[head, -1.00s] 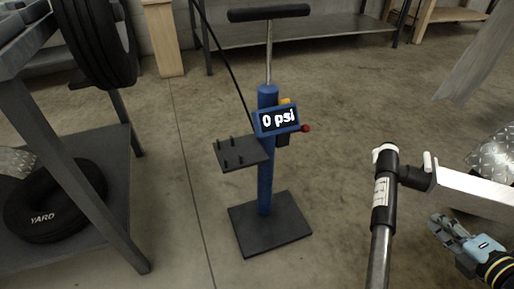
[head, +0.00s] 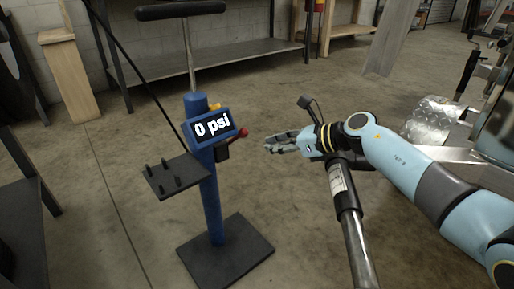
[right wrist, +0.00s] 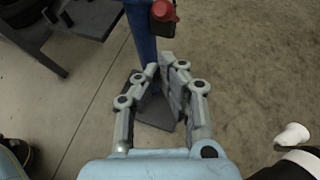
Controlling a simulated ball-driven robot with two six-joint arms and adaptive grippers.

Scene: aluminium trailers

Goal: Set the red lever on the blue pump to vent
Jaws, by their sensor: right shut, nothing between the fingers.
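The blue pump (head: 208,190) stands upright on a dark base plate, with a black T-handle on top and a display reading "0 psi" (head: 213,127). The red lever (head: 239,133) shows as a red knob sticking out to the right of the display. The red knob (right wrist: 163,10) also shows at the top of the right wrist view, beyond the fingers. My right gripper (head: 268,146) is shut and empty, to the right of the lever and a little lower, apart from it. In the right wrist view its fingertips (right wrist: 160,68) are close together. My left gripper is out of view.
A dark pegged shelf (head: 176,176) sticks out left of the pump. A black-and-metal post (head: 348,200) stands under my right forearm, close to it. A metal trailer (head: 440,120) is at the right. Low benches (head: 220,68) line the back wall.

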